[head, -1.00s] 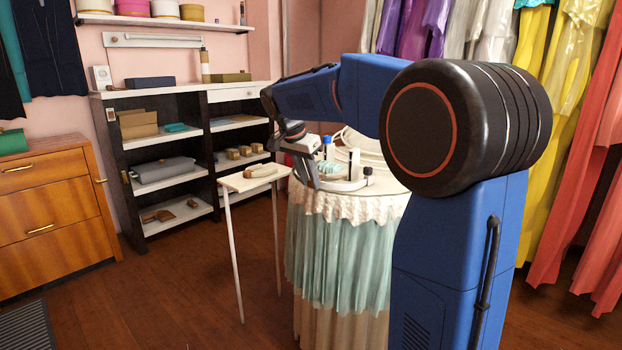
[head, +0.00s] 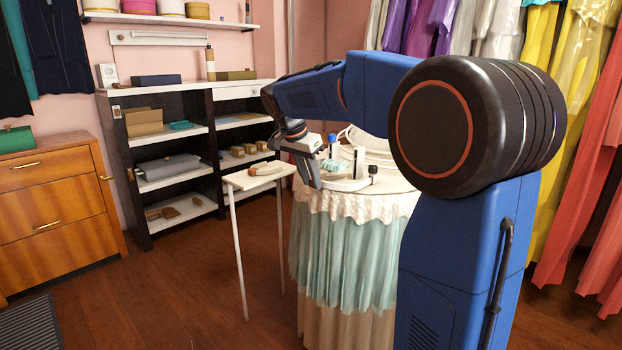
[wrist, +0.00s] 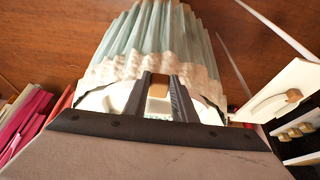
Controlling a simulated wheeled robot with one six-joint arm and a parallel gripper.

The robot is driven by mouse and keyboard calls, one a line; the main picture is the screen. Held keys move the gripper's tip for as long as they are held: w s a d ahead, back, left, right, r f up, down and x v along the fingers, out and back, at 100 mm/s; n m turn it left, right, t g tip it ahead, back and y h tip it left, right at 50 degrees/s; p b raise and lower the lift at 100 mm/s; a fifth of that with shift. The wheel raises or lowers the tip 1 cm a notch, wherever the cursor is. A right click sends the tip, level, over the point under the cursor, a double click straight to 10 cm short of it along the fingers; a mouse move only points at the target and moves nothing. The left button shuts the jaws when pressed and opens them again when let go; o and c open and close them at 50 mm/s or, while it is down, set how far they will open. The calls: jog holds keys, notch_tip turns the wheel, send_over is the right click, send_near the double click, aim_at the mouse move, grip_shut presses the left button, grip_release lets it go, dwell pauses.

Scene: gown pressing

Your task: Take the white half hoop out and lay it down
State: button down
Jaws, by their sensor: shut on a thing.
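My gripper (head: 313,182) points down at the near left rim of the round, cloth-skirted table (head: 345,215). It is shut on the white half hoop (head: 348,185), a pale curved band low over the tabletop. Whether the band touches the top or is lifted cannot be told. In the wrist view my gripper's dark fingers (wrist: 163,84) stand either side of a tan block (wrist: 158,90), with white curved parts (wrist: 120,100) beside them. The fingers hide some of the hoop.
A blue-capped bottle (head: 332,148) and a dark-topped post (head: 373,176) stand on the round table.

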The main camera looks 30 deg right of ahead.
jog(key=shift+a, duration=0.15)
jog(key=shift+s+a, duration=0.25)
jog(key=shift+a, duration=0.35)
jog(key=shift+s+a, duration=0.25)
jog(key=shift+a, duration=0.35)
jog(key=shift+s, duration=0.1)
